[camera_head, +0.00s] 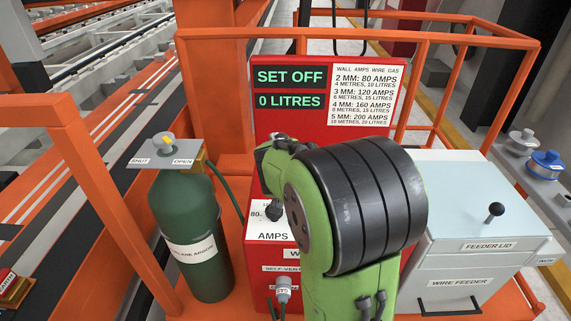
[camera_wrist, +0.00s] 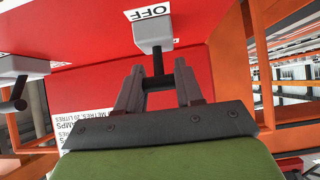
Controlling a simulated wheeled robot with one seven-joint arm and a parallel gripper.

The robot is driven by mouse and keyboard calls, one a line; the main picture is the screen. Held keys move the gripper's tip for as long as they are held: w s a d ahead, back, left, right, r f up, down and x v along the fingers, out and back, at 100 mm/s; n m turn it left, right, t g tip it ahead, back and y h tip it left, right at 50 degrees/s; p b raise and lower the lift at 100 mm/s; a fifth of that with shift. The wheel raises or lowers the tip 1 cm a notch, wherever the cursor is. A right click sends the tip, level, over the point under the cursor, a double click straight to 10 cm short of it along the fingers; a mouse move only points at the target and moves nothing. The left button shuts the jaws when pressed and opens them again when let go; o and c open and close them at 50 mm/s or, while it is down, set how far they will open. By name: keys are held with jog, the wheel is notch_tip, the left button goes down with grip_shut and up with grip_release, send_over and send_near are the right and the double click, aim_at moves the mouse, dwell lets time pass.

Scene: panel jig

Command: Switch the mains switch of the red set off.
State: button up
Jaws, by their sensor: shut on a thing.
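The red set (camera_head: 326,135) stands in the middle of the head view. Its display (camera_head: 290,77) reads "SET OFF", and the line below reads "0 LITRES". In the wrist view, a grey switch body (camera_wrist: 152,36) sits on a red face next to a label (camera_wrist: 150,12) that reads "OFF". A dark lever (camera_wrist: 157,62) sticks out of it toward me. My gripper (camera_wrist: 159,80) has its two fingers on either side of this lever and is shut on it. In the head view, my green and black arm hides the gripper and this switch.
A second grey switch (camera_wrist: 22,70) with a dark lever is at the left of the wrist view. A green gas bottle (camera_head: 185,225) stands left of the set, a wire feeder (camera_head: 462,268) right of it. Orange rails (camera_head: 480,40) surround the set.

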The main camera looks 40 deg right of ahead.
jog(key=o, duration=1)
jog(key=shift+o, duration=0.2)
jog(key=p+v, duration=0.3)
jog(key=v, duration=1.2)
jog(key=shift+s+a+r, duration=0.2)
jog(key=shift+s+r, duration=0.05)
jog(key=s+a+r+n+g+y+p, duration=0.2)
jog(key=s+a+n+y+p, duration=0.4)
jog(key=s+a, duration=0.6)
jog(key=s+n+p, duration=0.1)
jog(key=s, duration=0.1)
jog(key=shift+s+g, duration=0.3)
jog(key=shift+g, duration=0.1)
